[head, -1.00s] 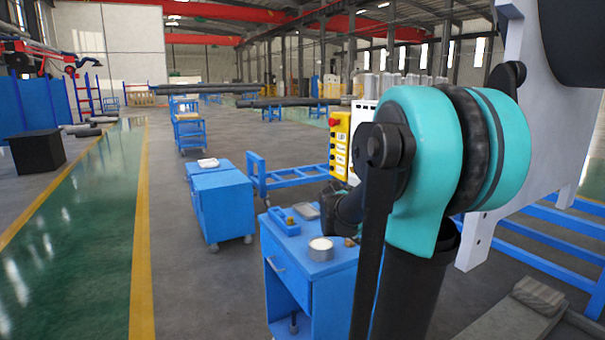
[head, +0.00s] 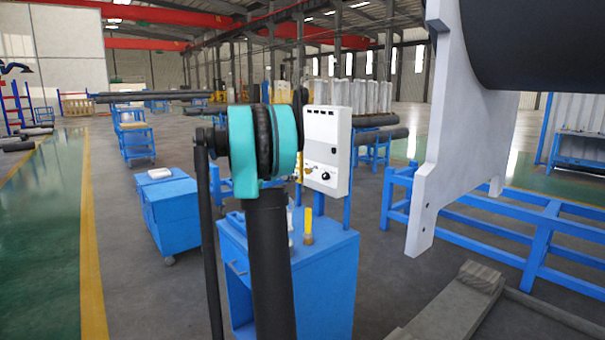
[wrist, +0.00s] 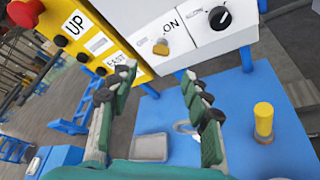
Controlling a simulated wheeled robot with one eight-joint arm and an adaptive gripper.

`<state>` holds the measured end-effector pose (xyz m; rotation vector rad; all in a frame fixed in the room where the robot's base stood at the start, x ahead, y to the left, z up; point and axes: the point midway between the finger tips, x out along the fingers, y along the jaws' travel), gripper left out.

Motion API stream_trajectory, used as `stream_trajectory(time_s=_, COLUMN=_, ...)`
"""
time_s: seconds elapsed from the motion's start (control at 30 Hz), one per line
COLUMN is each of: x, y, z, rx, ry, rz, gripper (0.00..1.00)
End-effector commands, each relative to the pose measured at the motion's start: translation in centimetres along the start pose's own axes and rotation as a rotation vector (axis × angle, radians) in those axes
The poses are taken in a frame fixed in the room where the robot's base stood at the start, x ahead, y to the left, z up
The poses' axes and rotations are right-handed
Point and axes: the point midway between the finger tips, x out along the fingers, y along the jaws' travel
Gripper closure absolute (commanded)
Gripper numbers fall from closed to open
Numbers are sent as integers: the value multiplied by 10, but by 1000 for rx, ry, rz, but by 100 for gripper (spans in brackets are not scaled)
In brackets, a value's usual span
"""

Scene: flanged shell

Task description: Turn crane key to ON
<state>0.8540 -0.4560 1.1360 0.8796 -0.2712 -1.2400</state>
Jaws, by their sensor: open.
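The crane key (wrist: 160,46) is a small yellow-brass piece on the sloped lower face of a white control box (wrist: 200,45), near the word ON. The box (head: 326,140) faces me in the head view, with the key (head: 308,169) low on its left. My gripper (wrist: 158,73) is open and empty in the wrist view. Its green-and-black fingers point toward the box, and the key appears just beyond the gap between the tips. I cannot tell the exact distance. In the head view my arm hides the gripper.
A black knob (wrist: 220,18) sits right of the key. A yellow button panel (wrist: 90,35) with a red button is beside the box at left. Below are a blue cabinet (head: 335,265), a yellow-topped brass object (wrist: 263,120) and a grey tray (wrist: 150,147).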

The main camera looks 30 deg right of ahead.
Motion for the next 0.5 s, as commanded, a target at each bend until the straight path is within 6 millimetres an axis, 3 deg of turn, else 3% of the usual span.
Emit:
stream_trajectory(time_s=0.3, x=63, y=-1, z=0, rx=2, ry=-1, rz=-2, gripper=52)
stream_trajectory(time_s=0.5, x=88, y=0, z=0, rx=1, ry=0, rz=-1, gripper=52)
